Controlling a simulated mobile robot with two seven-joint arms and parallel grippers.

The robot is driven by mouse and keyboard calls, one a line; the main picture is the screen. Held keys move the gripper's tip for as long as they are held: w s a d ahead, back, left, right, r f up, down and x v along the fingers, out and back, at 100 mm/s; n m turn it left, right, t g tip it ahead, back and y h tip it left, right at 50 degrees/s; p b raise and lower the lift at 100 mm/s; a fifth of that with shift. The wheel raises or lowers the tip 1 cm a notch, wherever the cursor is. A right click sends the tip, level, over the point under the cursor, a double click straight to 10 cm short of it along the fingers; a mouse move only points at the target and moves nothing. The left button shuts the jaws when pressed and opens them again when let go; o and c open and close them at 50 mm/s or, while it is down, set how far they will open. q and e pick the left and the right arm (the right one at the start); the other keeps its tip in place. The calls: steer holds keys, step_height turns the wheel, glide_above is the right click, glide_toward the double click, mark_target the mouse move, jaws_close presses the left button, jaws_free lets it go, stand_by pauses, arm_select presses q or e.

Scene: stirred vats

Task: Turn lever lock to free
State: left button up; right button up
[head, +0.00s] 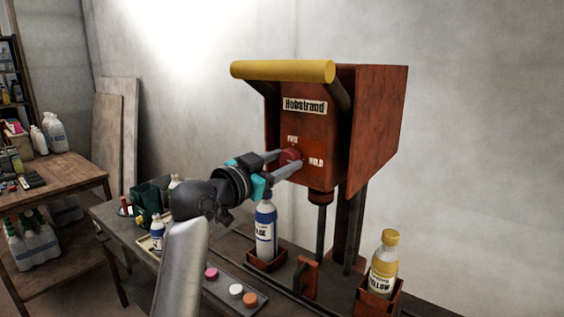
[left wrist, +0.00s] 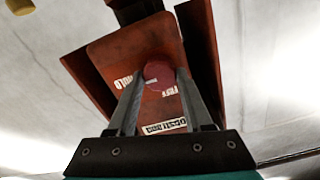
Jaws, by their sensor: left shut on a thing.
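The lever lock is a round dark red knob (head: 289,156) on the front of the rust-red machine box (head: 362,130). Its label FREE (head: 292,140) is above it and HOLD (head: 316,161) is to its right. My left gripper (head: 287,163) reaches in from the left, with its two fingers on either side of the knob, shut on it. In the left wrist view the knob (left wrist: 158,75) sits between the fingertips; its short pale mark points left, toward the side of HOLD (left wrist: 123,80). My right gripper is not in view.
A yellow lever bar (head: 283,71) juts out above the box. Below stand a blue-labelled bottle (head: 265,230) and a yellow bottle (head: 383,264) in red holders. Coloured caps lie on a tray (head: 222,289). A wooden side table (head: 60,180) stands at left.

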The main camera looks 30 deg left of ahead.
arm_select(q)
jaws_close()
steer(key=shift+r+n+p, duration=0.15)
steer(key=shift+n+p, duration=0.65)
steer(key=shift+p, duration=0.4)
steer(key=n+p, duration=0.9)
steer(key=shift+p, duration=0.35)
steer(key=n+p, duration=0.3)
steer(key=shift+n, duration=0.3)
steer(key=shift+n+p, duration=1.1)
steer(key=shift+n, duration=0.7)
